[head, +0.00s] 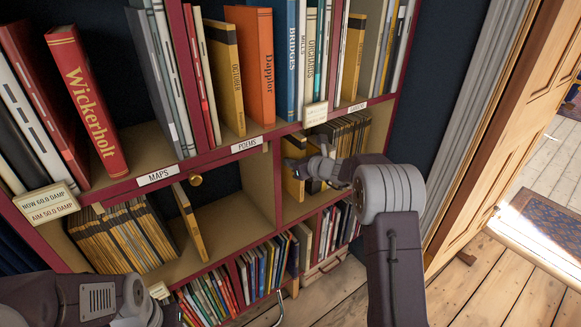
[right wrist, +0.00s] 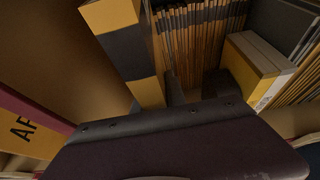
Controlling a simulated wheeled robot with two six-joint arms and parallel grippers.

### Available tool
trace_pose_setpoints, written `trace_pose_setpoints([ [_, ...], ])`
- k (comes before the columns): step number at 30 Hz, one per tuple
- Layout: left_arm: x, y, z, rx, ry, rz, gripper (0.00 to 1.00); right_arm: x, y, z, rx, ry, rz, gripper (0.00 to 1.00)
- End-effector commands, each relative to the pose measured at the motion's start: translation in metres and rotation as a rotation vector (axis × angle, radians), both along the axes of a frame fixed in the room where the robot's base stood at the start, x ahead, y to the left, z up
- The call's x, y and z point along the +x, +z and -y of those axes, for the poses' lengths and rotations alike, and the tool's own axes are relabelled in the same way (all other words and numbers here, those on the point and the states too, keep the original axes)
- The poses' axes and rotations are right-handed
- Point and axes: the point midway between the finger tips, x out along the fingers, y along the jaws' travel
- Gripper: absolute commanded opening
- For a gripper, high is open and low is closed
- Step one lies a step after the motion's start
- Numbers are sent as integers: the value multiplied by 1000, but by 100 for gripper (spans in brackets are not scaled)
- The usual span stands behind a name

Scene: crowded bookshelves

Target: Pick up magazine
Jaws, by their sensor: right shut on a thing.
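Thin magazines with yellow-and-black spines stand in a row (head: 350,132) in the lower right compartment of the bookcase; the row also shows in the right wrist view (right wrist: 200,40). My right gripper (head: 316,167) reaches into this compartment, and its dark fingers (right wrist: 194,86) are at the front of the row. It is shut on a magazine, but the grip itself is mostly hidden. A thicker yellow-and-black item (head: 292,182) stands just left of the fingers, also in the right wrist view (right wrist: 125,45). My left arm shows at the lower left; its gripper is out of view.
A yellow-and-white block (right wrist: 255,70) stands right of the fingers. Shelf dividers border the arm. An open wooden door (head: 500,130) stands to the right.

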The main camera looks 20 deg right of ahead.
Motion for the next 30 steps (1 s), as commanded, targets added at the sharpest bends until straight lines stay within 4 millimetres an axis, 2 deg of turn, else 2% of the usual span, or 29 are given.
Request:
trace_pose_setpoints([
  [12,0,12,0,0,0,-1,42,-55,-1,96,0,-12,-4,0],
  [18,0,19,0,0,0,-1,42,-79,-2,136,0,-9,-3,0],
  [24,0,22,0,0,0,-1,42,-93,-3,158,-1,-7,-3,0],
  [30,0,23,0,0,0,-1,42,-97,-4,165,-1,-4,-3,0],
])
